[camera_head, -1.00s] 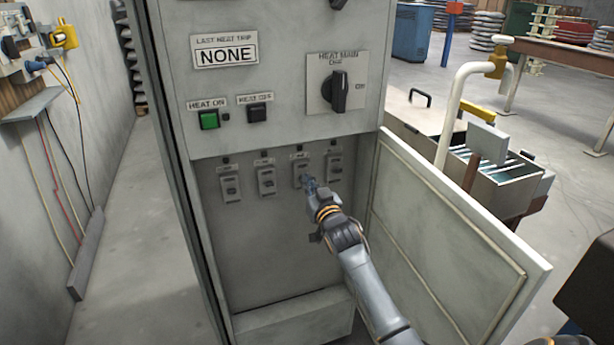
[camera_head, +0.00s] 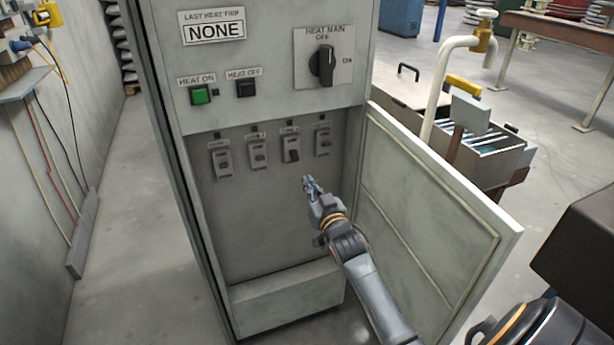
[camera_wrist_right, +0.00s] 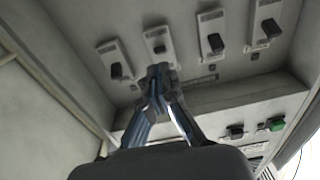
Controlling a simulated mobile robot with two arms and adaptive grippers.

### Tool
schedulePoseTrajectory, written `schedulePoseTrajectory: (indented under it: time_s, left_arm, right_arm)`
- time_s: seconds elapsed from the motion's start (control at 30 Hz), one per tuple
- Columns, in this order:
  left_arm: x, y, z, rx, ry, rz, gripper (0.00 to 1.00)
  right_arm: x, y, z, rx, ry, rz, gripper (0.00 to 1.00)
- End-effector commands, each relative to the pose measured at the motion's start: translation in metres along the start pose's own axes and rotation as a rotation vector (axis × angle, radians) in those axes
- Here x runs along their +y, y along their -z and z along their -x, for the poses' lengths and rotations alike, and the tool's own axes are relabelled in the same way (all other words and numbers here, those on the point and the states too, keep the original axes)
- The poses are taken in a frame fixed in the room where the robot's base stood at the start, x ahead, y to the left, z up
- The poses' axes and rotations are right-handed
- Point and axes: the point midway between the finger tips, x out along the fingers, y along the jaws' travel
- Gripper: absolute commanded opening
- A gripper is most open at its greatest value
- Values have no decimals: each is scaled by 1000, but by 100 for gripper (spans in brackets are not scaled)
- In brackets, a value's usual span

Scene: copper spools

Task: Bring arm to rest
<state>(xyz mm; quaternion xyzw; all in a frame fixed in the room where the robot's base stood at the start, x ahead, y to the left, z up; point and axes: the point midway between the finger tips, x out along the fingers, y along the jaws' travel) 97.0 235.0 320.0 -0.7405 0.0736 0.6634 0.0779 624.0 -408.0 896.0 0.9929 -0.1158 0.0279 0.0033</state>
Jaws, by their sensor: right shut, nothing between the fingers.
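My right gripper (camera_head: 312,186) is shut and empty, its fingertips together. It is in front of the open cabinet's recessed panel, below and apart from the row of small switches. The third switch from the left (camera_head: 291,150) has a dark handle that looks tilted, unlike its neighbours. The other small switches are the first (camera_head: 221,160), the second (camera_head: 257,154) and the fourth (camera_head: 322,140). In the right wrist view the closed fingers (camera_wrist_right: 160,80) point up toward the inverted switch row. My left gripper is not in view.
The cabinet door (camera_head: 430,215) stands open right of my right arm. A lower ledge (camera_head: 290,292) is under the recess. Above are the heat main knob (camera_head: 325,66), the green button (camera_head: 199,95) and the dark button (camera_head: 246,88). Floor at the left (camera_head: 125,230) is clear.

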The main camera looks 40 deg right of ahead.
Motion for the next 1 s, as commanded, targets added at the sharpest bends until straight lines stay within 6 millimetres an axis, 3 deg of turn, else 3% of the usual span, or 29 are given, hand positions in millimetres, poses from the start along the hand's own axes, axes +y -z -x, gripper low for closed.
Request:
schedulePoseTrajectory:
  time_s: [0.53, 0.63, 0.77, 0.87, 1.0]
  left_arm:
    - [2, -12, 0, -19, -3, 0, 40]
    - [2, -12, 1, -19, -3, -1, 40]
    - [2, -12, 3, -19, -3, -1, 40]
    - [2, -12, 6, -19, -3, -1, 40]
    - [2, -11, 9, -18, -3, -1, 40]
  right_arm:
    - [0, 0, 0, 0, 0, 0, 0]
    - [-3, -15, 2, -29, 4, 3, 0]
    - [-12, -74, 14, -145, 21, 17, 0]
    - [-24, -142, 36, -281, 44, 37, 0]
    - [-40, -237, 86, -479, 81, 71, 0]
